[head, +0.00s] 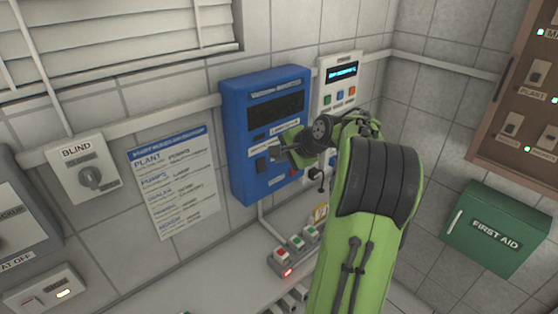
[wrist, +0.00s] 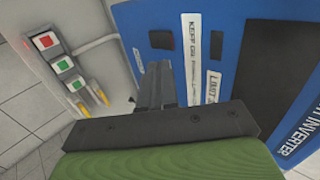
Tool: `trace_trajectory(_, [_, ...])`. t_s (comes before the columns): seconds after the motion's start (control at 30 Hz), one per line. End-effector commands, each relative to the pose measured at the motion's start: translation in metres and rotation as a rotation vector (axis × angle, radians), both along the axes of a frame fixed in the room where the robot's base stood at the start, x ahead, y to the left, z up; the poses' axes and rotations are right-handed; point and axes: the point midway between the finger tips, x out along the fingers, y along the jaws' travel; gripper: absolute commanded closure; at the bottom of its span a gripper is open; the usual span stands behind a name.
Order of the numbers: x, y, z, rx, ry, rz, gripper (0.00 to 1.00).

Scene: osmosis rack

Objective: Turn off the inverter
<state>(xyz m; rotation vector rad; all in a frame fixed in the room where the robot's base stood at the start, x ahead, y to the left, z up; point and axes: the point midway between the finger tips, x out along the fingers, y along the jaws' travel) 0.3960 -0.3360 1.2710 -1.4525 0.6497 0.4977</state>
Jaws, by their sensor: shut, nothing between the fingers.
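The inverter is a blue wall box (head: 241,140) with a dark display in the middle of the head view. It fills the right of the wrist view (wrist: 235,45), turned on its side, with part of the word INVERTER readable. A dark switch (head: 262,165) sits low on its front; two dark pieces, one (wrist: 161,40) and another (wrist: 216,45), show in the wrist view. My gripper (head: 276,153) is shut and empty, its tips at the box's lower front. In the wrist view the fingers (wrist: 152,85) lie near the box face; I cannot tell whether they touch it.
A white panel (head: 340,72) with coloured buttons hangs right of the inverter, partly behind my arm. A button strip (head: 297,250) lies below. A BLIND knob (head: 91,178) and a printed sheet (head: 173,180) are left. A green first aid box (head: 495,228) is right.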

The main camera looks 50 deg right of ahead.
Motion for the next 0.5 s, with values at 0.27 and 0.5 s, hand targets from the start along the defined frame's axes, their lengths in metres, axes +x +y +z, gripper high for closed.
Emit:
trace_trajectory(0.27, [-0.03,0.002,0.042,-0.003,-0.001,-0.004,1.0])
trace_trajectory(0.5, [-0.036,0.003,0.048,-0.001,0.001,-0.001,1.0])
